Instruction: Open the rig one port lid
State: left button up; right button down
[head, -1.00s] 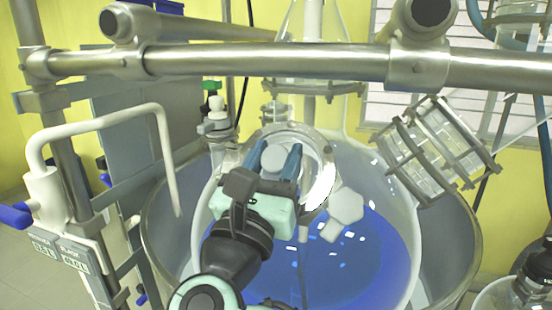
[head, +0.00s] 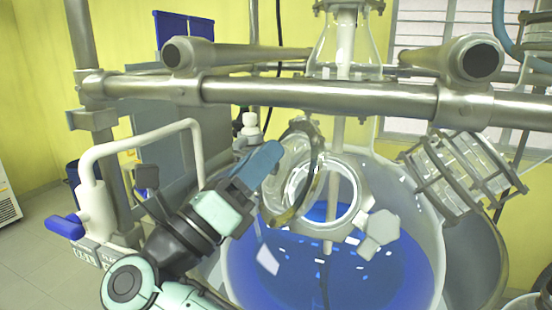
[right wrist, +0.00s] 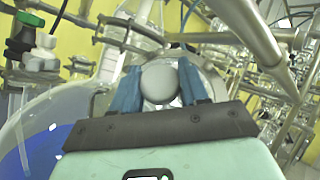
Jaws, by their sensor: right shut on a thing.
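The port lid (head: 296,154), a round clear disc with a metal rim, is swung up and tilted to the left at the top of the glass reactor (head: 400,210). The round port opening (head: 331,198) beside it is uncovered and shows the blue liquid below. My right gripper (head: 266,166) reaches in from the lower left, its blue fingers at the lid's outer side. In the right wrist view, the fingers (right wrist: 158,84) are shut on the lid's round grey knob (right wrist: 160,82). In the head view the knob is hidden by the fingers. My left gripper is not in view.
A thick metal rail (head: 300,95) crosses above the reactor. A white bent pipe with a blue handle (head: 64,226) stands at the left. A clear caged fitting (head: 462,175) is at the right. A pale hexagonal cap (head: 380,228) sits right of the port.

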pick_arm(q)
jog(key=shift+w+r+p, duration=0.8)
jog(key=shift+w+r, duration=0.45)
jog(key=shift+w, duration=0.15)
pick_arm(e)
jog(key=w+a+n+g+h, duration=0.2)
jog(key=a+g+h, duration=0.1)
jog(key=a+h, duration=0.2)
jog(key=shift+w+a+f+h, duration=0.15)
jog(key=shift+w+a+h, duration=0.2)
jog(key=shift+a, duration=0.65)
jog(key=c, duration=0.6)
grip_release()
jog(key=shift+w, duration=0.15)
jog(key=shift+f, duration=0.15)
